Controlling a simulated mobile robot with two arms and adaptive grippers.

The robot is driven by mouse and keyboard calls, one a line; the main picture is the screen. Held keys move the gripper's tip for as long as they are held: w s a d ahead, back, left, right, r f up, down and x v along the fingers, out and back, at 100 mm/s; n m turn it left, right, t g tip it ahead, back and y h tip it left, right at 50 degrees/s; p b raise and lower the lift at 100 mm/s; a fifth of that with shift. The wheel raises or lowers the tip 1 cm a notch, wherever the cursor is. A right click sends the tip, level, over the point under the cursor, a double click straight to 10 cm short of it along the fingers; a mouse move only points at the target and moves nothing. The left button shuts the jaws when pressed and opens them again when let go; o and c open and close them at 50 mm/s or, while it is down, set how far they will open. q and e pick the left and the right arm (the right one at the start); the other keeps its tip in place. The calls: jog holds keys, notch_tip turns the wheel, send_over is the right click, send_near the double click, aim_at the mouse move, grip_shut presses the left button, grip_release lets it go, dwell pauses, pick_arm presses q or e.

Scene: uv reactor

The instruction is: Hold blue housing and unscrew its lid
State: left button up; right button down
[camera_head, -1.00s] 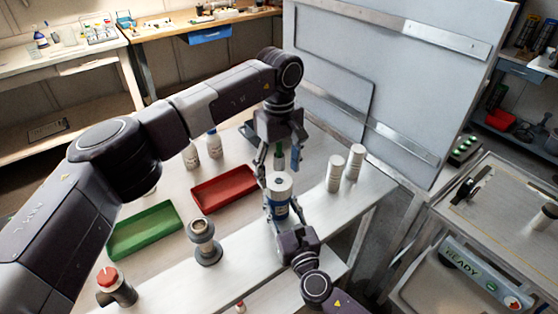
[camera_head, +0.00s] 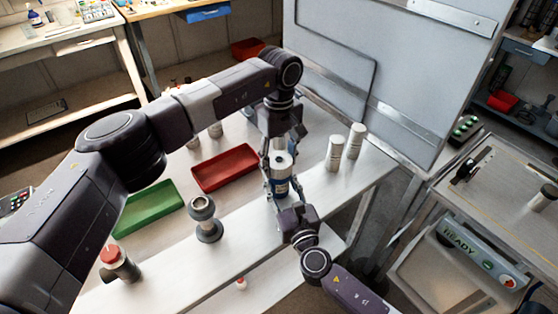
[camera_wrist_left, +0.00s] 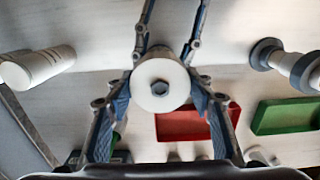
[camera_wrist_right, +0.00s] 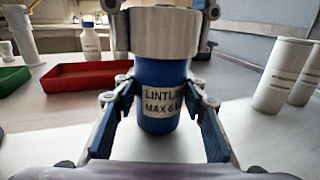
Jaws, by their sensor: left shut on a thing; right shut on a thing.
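The blue housing (camera_wrist_right: 153,72) stands upright with a label reading in part "MAX 6". It has a wide white lid (camera_wrist_right: 165,35) on top. The round lid top with a hex centre shows in the left wrist view (camera_wrist_left: 160,84). My left gripper (camera_head: 281,158) comes from above and is shut on the lid, a finger on each side. My right gripper (camera_wrist_right: 160,93) is shut on the blue body below, from the front. In the head view the housing (camera_head: 281,188) is partly hidden by the fingers. I cannot tell if the lid has turned.
A red tray (camera_head: 225,168) and a green tray (camera_head: 148,208) lie to the left. A grey flanged part (camera_head: 205,218) and a red-capped part (camera_head: 118,262) stand at the front left. Two white cylinders (camera_head: 334,153) (camera_head: 355,141) stand close on the right.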

pick_arm(q)
jog(key=shift+c, duration=1)
jog(key=n, duration=0.6)
jog(key=shift+n, duration=0.4)
jog(key=n, duration=0.4)
jog(key=shift+n, duration=0.4)
jog(key=n, duration=0.6)
jog(key=shift+n, duration=0.3)
jog(key=n, duration=0.4)
jog(key=shift+r+n, duration=0.1)
jog(key=shift+n, duration=0.3)
jog(key=n, duration=0.6)
jog(key=shift+n, duration=0.4)
jog(key=shift+r, duration=0.2)
jog(key=shift+r, duration=0.9)
